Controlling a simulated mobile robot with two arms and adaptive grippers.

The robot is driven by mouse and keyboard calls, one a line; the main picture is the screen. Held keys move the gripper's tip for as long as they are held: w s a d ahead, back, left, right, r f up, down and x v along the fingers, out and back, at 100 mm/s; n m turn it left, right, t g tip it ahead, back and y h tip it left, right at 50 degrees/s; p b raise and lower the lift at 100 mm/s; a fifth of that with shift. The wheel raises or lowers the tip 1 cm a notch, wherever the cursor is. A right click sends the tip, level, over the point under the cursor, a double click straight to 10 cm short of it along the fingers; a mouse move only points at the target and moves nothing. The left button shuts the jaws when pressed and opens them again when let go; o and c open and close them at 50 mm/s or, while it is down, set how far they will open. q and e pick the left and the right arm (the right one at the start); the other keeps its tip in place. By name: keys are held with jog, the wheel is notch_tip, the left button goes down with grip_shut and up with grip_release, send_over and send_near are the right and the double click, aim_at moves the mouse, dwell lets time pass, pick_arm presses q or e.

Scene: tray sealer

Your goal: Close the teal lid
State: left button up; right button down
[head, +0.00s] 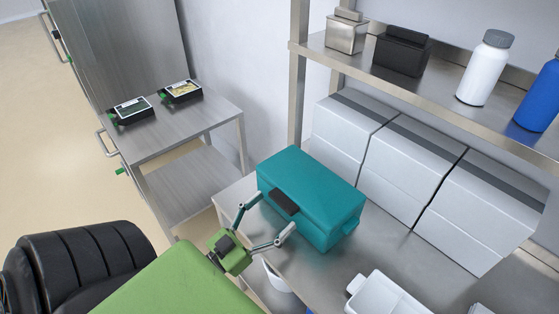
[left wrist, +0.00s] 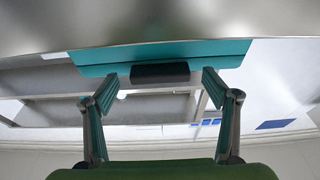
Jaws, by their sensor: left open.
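The teal lid (head: 318,177) is the top of a teal box-like sealer on the steel bench. It looks lowered in the head view, but I cannot tell whether a gap remains under it. A dark handle (head: 285,201) is on its front. My left gripper (head: 274,213) is open in front of the sealer, its fingers spread either side of the handle. In the left wrist view the handle (left wrist: 160,72) shows between the open fingers, against the teal front edge (left wrist: 220,50). I cannot tell whether the fingers touch it. My right gripper is not in view.
White boxes (head: 410,165) stand behind the sealer, below a shelf with bottles (head: 486,70) and containers. A white tub (head: 388,296) is on the bench (head: 395,255) at front right. A steel cart (head: 178,130) with two small trays stands at left.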

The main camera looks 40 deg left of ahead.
pick_arm(q)
jog(key=s, duration=0.8)
jog(key=shift+s+a+f+t, duration=0.2)
jog(key=shift+s+a+t, duration=0.1)
jog(key=shift+s, duration=0.1)
